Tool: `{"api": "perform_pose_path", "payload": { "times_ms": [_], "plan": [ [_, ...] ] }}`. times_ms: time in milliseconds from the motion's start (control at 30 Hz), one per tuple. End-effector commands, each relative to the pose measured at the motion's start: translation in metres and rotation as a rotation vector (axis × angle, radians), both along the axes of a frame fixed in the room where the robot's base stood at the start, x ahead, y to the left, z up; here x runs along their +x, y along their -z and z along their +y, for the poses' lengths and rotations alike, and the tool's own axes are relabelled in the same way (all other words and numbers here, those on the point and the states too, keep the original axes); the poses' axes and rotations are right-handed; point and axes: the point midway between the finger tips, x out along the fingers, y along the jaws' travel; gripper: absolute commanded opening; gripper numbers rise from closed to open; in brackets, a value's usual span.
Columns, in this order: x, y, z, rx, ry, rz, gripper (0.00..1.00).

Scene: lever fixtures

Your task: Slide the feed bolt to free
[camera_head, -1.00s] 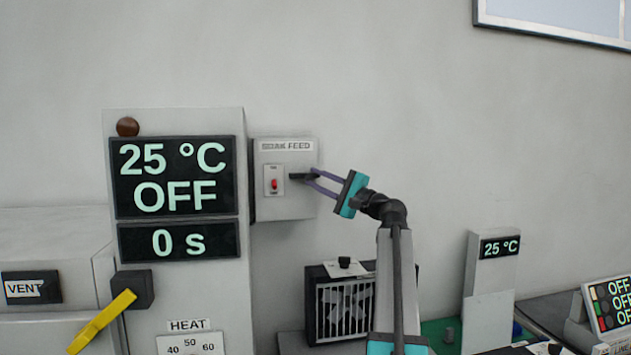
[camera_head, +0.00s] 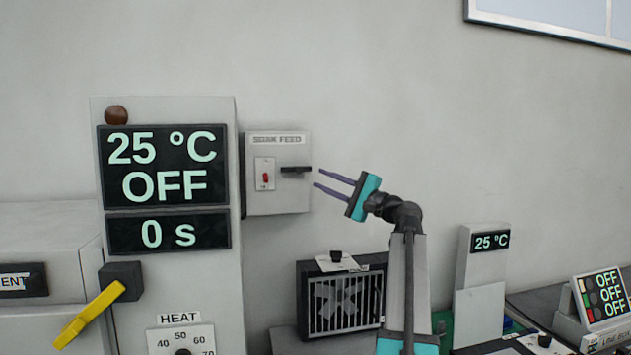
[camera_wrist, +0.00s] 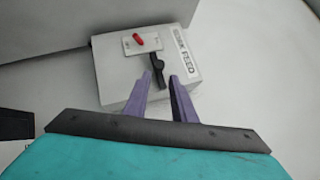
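The feed bolt, a short black horizontal bar (camera_head: 295,169), sits on the front of the light grey SOAK FEED box (camera_head: 278,200). A small plate with a red switch (camera_head: 265,177) is to its left. My gripper (camera_head: 318,178) is to the right of the bolt, with its two purple fingers apart and nothing between them. In the wrist view, the black bolt (camera_wrist: 157,70) lies ahead of the open fingertips (camera_wrist: 162,77), with the red switch (camera_wrist: 140,39) beyond it. The bolt looks clear of the fingers.
A tall cabinet (camera_head: 222,260) with displays reading 25 °C, OFF and 0 s stands left of the box. A yellow lever (camera_head: 90,313) sticks out lower left. A black grilled unit (camera_head: 342,303) stands below the box. The wall right of my gripper is clear.

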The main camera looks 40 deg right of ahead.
Motion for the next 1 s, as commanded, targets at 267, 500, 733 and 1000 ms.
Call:
{"api": "perform_pose_path", "payload": {
  "times_ms": [267,500,733,1000],
  "plan": [
    [-0.042,0.014,-0.008,0.002,0.002,0.0,0.24],
    [-0.061,0.018,-0.012,0.0,0.002,0.001,0.24],
    [-0.063,0.018,-0.013,0.0,0.001,0.0,0.24],
    [-0.063,0.018,-0.013,0.0,0.001,0.0,0.24]
  ]
}}
